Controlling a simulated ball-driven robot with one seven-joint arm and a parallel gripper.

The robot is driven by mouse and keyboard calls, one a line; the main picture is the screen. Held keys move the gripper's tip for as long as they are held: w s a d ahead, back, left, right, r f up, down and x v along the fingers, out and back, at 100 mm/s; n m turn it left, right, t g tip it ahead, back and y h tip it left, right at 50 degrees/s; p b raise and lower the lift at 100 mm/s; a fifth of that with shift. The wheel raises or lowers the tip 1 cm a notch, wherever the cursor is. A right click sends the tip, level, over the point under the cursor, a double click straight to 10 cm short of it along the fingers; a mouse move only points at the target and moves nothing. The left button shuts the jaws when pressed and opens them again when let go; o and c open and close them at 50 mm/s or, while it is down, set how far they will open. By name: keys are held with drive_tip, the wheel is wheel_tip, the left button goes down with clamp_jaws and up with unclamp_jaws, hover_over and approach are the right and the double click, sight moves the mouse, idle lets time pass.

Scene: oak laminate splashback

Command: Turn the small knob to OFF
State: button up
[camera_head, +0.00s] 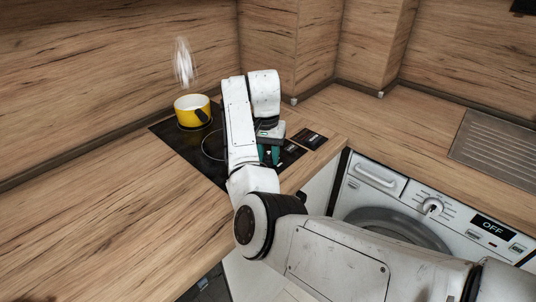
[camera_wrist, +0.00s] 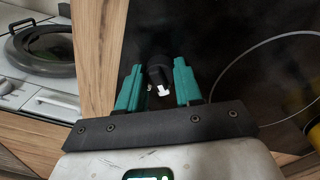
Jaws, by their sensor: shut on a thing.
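The small knob (camera_wrist: 158,72) is black with a white mark on its near side, on the dark cooktop, and shows between my teal fingers in the wrist view. My gripper (camera_wrist: 159,80) is shut on it, one finger on each side. In the head view my gripper (camera_head: 268,155) is low over the right front part of the cooktop (camera_head: 212,172), and the knob is hidden behind my arm and fingers. I cannot read an OFF mark by the knob.
A yellow pot (camera_head: 187,114) stands at the back of the cooktop with steam (camera_head: 183,62) above it. A small dark panel (camera_head: 309,139) lies to the right. A washing machine (camera_head: 400,215) with a dial and an OFF display is under the counter. The left counter is clear.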

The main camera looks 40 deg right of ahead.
sight(267, 155)
drive_tip(key=shift+r+p, duration=0.15)
drive_tip(key=shift+p, duration=0.35)
drive_tip(key=shift+r+n+p, duration=0.1)
drive_tip(key=shift+n+p, duration=0.6)
drive_tip(key=shift+p, duration=0.15)
drive_tip(key=n+p, duration=0.2)
drive_tip(key=p, duration=0.1)
drive_tip(key=shift+s+r, duration=0.1)
drive_tip(key=n+p, duration=0.3)
drive_tip(key=p, duration=0.1)
drive_tip(key=shift+d+n, duration=0.1)
drive_tip(key=shift+n, duration=0.2)
drive_tip(key=shift+f+n+t+p, duration=0.15)
drive_tip(key=shift+n+p, duration=0.35)
drive_tip(key=shift+n, duration=0.2)
drive_tip(key=shift+f+n+t+p, duration=0.1)
drive_tip(key=shift+n+t+p, duration=0.05)
drive_tip(key=shift+n+p, duration=0.45)
drive_tip(key=shift+n, duration=0.3)
drive_tip(key=o, duration=1)
drive_tip(key=shift+f, duration=0.1)
drive_tip(key=shift+o, duration=0.2)
wheel_tip(267, 155, up, 11)
drive_tip(key=b, duration=0.1)
drive_tip(key=shift+a+b, duration=0.25)
drive_tip(key=shift+b, duration=0.05)
